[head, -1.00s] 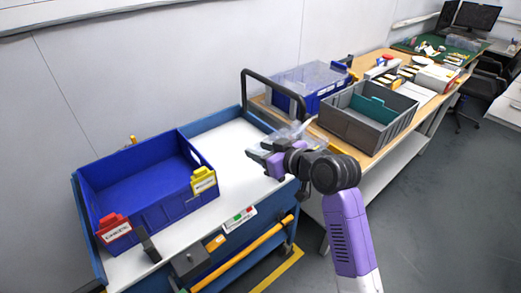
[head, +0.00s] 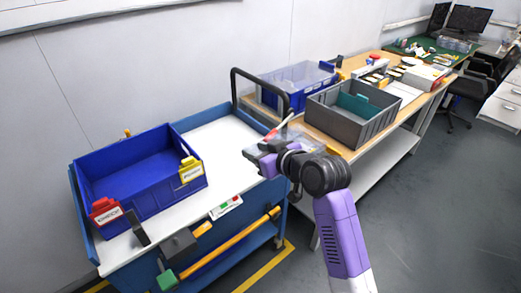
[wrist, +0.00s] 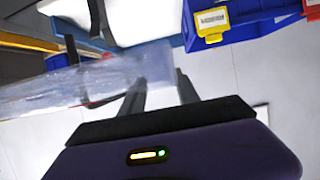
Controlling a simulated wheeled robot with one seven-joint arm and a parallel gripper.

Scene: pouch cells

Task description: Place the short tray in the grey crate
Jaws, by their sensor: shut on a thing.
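My gripper (head: 262,153) is shut on a clear, see-through tray, the short tray (wrist: 85,85), and holds it in the air above the right end of the blue cart. The tray reaches out to the left of the fingers in the wrist view; in the head view it is faint and partly hidden by my gripper. The grey crate (head: 325,122) stands on the wooden bench to the right of and beyond my gripper. A teal piece (head: 355,103) shows inside the crate. The crate's floor is mostly hidden by its front wall.
A blue bin (head: 150,196) with red and yellow label holders sits on the cart top (head: 215,150). The cart's black handle (head: 262,78) rises between cart and bench. Several small items lie farther along the bench.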

